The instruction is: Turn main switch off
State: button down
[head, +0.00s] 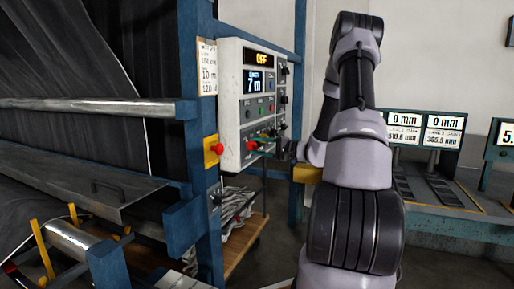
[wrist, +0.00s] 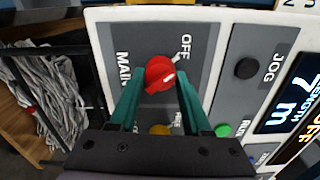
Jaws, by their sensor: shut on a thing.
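The main switch is a red rotary knob (wrist: 159,72) on the grey MAIN plate of the control panel (head: 232,108). In the wrist view its white mark points toward the OFF label (wrist: 186,46). My gripper (wrist: 160,80) has its two green fingers on either side of the knob, shut on it. In the head view my gripper (head: 263,141) reaches the lower part of the panel from the right, and the knob (head: 250,145) shows partly beside the fingers. The panel's top display (head: 263,59) reads OFF.
A black JOG button (wrist: 247,68) and a green button (wrist: 222,130) lie right of the knob. A yellow box with a red button (head: 213,150) sits on the blue post, left of the panel. A bench with displays (head: 425,130) stands at the right.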

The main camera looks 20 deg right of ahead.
jog(key=shift+n, duration=0.6)
jog(key=shift+c, duration=1.8)
grip_release()
jog(key=v, duration=1)
jog(key=shift+s+d, duration=0.25)
jog(key=shift+s, duration=0.05)
jog(key=shift+a, duration=0.1)
